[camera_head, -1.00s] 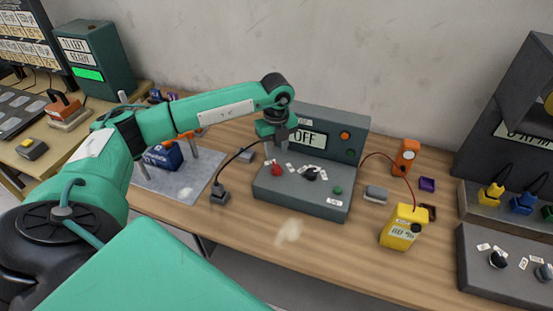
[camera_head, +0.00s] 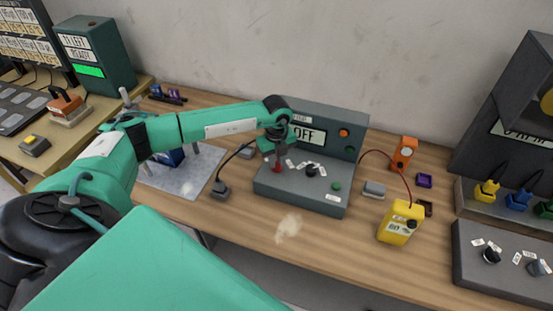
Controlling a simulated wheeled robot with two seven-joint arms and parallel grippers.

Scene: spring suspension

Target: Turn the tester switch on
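The grey tester box (camera_head: 318,198) stands on the wooden table, its display (camera_head: 310,134) reading OFF. On its sloped top are a black knob (camera_head: 311,169), a green button (camera_head: 336,186) and, at the left, a red switch (camera_head: 277,168) partly covered by my gripper. My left gripper (camera_head: 277,160) points down right at the red switch. Its fingers are small and dark here, so I cannot tell whether they are open or shut, or whether they touch the switch. My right gripper is not in view.
A grey console (camera_head: 505,262) is at the far right. The table's front is mostly clear.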

